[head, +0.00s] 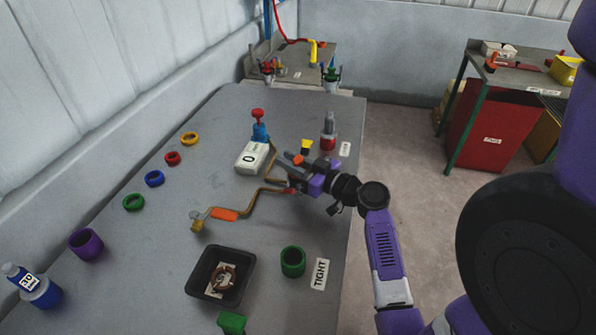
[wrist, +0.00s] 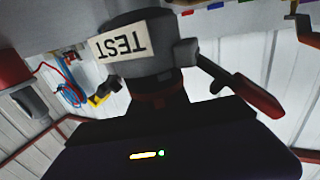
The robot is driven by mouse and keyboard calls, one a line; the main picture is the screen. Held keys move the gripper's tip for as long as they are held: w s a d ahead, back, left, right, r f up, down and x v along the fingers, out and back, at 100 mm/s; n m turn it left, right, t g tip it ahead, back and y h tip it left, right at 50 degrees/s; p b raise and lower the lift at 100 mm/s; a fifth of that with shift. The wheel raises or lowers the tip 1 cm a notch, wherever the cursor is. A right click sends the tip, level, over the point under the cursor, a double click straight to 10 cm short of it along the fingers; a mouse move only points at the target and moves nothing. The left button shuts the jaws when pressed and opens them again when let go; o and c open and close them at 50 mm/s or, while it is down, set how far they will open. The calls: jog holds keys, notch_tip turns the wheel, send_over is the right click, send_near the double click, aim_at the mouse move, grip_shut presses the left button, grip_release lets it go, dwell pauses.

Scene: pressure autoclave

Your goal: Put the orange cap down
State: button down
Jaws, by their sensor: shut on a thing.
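My gripper (head: 291,164) is over the right half of the grey bench (head: 170,230), its fingers pointing left. It is shut on the orange cap (head: 297,160), of which only a small orange patch shows among the fingers in the head view. The cap appears to be above the bench, close to the right of the white box marked 0 (head: 250,158); the exact height is unclear. In the wrist view a grey part with a TEST label (wrist: 121,42) fills the space before my gripper. The cap cannot be made out clearly there.
A bent pipe with an orange sleeve (head: 224,214) runs beneath my gripper. A black tray (head: 193,283), a green cup (head: 292,262) and a TIGHT label (head: 320,274) lie nearer. Coloured rings (head: 154,178) line the left side. A red-based grey bottle (head: 328,132) stands behind.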

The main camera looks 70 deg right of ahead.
jog(key=shift+r, duration=0.15)
notch_tip(320, 180, up, 20)
dwell(0.7)
jog(key=shift+s, duration=0.1)
